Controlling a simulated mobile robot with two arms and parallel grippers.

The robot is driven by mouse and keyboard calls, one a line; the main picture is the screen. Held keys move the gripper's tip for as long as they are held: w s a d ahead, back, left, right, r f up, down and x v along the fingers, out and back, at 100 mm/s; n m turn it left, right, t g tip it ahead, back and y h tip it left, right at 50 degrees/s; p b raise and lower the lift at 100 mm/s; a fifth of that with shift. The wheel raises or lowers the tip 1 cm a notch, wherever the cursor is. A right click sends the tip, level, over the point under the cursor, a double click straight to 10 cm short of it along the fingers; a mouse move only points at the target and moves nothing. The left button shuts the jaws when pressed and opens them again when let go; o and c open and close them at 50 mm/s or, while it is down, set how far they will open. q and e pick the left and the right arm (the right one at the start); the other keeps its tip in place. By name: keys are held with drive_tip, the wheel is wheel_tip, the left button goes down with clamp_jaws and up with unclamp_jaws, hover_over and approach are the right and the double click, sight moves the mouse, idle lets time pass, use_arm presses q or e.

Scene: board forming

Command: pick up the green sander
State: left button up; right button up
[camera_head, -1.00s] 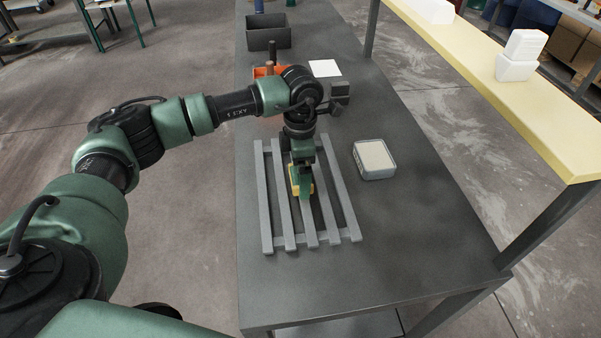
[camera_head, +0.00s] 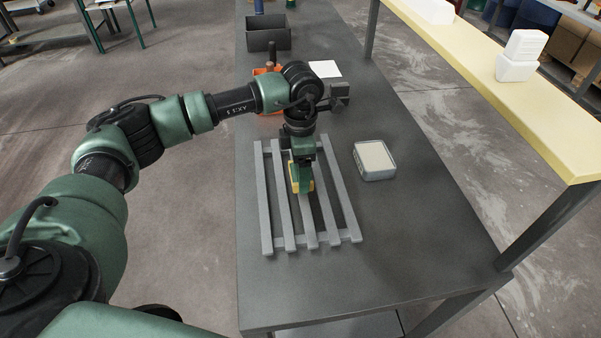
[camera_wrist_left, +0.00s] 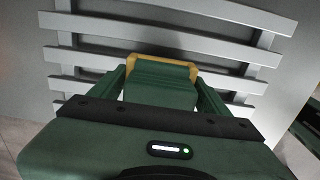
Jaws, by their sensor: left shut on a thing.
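The green sander (camera_wrist_left: 160,84) has a green body and a yellow edge. In the left wrist view it sits between the two green fingers of my left gripper (camera_wrist_left: 161,92), which is shut on it. In the head view the gripper (camera_head: 302,172) points down, and the sander's yellow part (camera_head: 293,178) shows around the fingertips. The sander is over the grey slatted rack (camera_head: 265,205); whether it still touches the slats is hard to tell. My right gripper is not in view.
A grey-white box (camera_head: 375,160) stands on the dark workbench (camera_head: 420,250) right of the rack. Behind my wrist are an orange bin (camera_head: 262,72), a white sheet (camera_head: 325,69) and a dark open box (camera_head: 268,38). A yellow shelf (camera_head: 500,90) runs along the right. The front bench is clear.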

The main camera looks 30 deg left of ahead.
use_arm(q)
wheel_tip(320, 180, up, 19)
drive_tip(key=b, duration=0.2)
drive_tip(key=shift+b, duration=0.35)
drive_tip(key=shift+f, duration=0.1)
drive_tip(key=o, duration=0.7)
drive_tip(key=shift+c, duration=1.5)
drive_tip(key=shift+s, duration=0.1)
